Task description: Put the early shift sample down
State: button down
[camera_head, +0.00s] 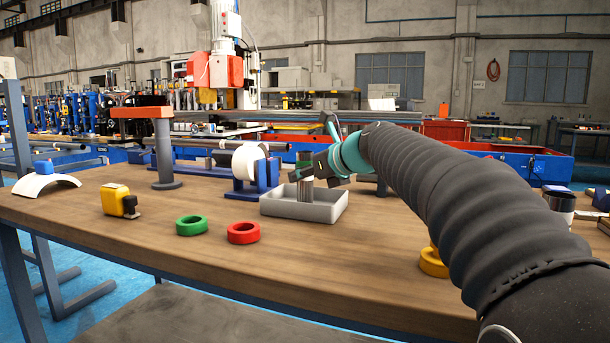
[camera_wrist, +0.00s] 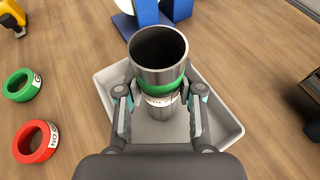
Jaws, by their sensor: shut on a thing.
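The sample is a metal tube (camera_wrist: 158,48) with a dark open bore, a green band and a white label below the band. My gripper (camera_wrist: 158,105) is shut on it around the label. In the head view the tube (camera_head: 306,190) stands upright in my gripper (camera_head: 312,176), within the outline of a shallow grey tray (camera_head: 300,210). The tray also shows in the wrist view (camera_wrist: 222,128), around and below the tube. The tube's lower end is hidden, so I cannot tell whether it touches the tray floor.
A green ring (camera_head: 191,226) and a red ring (camera_head: 243,233) lie on the wooden table in front of the tray. A blue stand with a white disc (camera_head: 248,162) is close behind it. A yellow tape measure (camera_head: 117,200) sits left.

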jog(key=c, duration=0.7)
grip_release()
jog(key=shift+d+r, duration=0.1)
jog(key=shift+r, duration=0.1)
jog(key=p+v, duration=0.1)
jog(key=v, duration=1)
jog(key=shift+s+d+r, duration=0.15)
jog(key=shift+s+r, duration=0.05)
jog(key=shift+s, duration=0.15)
